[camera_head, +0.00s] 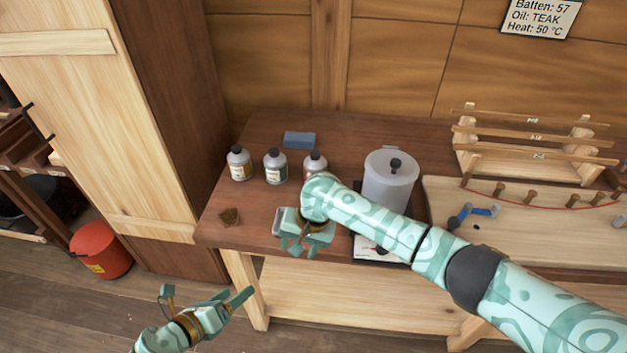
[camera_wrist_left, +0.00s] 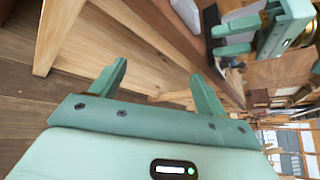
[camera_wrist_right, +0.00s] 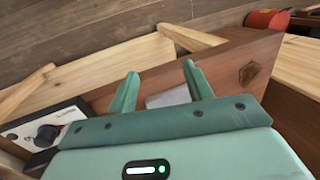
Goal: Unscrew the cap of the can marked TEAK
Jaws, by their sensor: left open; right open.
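Three capped cans stand upright at the back left of the bench: one with a yellowish label (camera_head: 239,164), one with a green label (camera_head: 275,167) and one with a red label (camera_head: 314,163). Their label words are too small to read, so I cannot tell which is marked TEAK. All caps are dark and appear on. My right gripper (camera_head: 307,250) is open and empty above the bench's front edge, in front of the cans; the arm passes close to the red-label can. My left gripper (camera_head: 206,292) is open and empty, low in front of the bench.
A wall sign (camera_head: 540,16) reads Batten 57, Oil TEAK, Heat 50 °C. A blue block (camera_head: 299,140) lies behind the cans, a brown piece (camera_head: 230,217) at front left. A red bucket (camera_head: 100,248) stands on the floor.

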